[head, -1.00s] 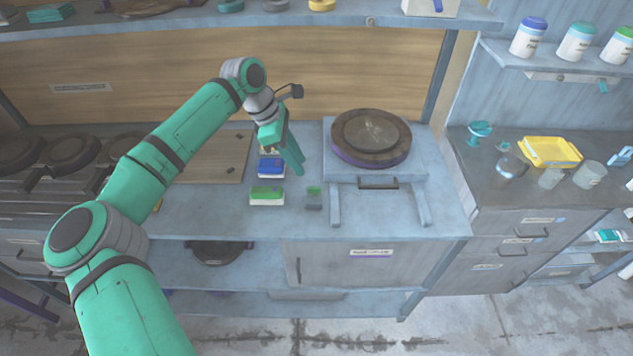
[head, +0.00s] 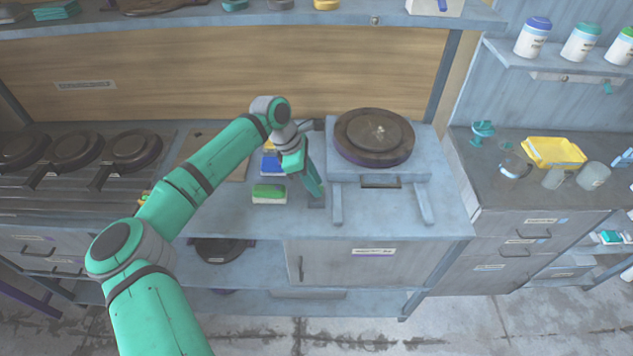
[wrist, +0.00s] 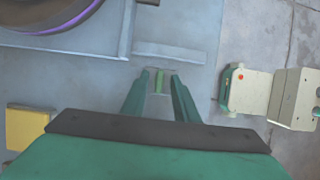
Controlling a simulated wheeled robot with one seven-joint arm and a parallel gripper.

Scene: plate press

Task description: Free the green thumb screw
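The green thumb screw (wrist: 159,82) shows in the wrist view as a small narrow green piece between the tips of my gripper (wrist: 159,84). A gap shows on each side of it, so the fingers look open around it and not touching it. In the head view my gripper (head: 318,194) points down just left of the press's front left leg. It hides the screw there; only part of a small grey block (head: 316,204) shows beneath. The plate press (head: 373,138), with a dark round plate on a grey stand, is to the right.
A green-and-white block (head: 269,194) and a blue block (head: 272,164) lie left of my gripper. A yellow block (wrist: 27,125) shows in the wrist view. The press leg (wrist: 168,53) is close beyond the fingertips. The bench front is clear.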

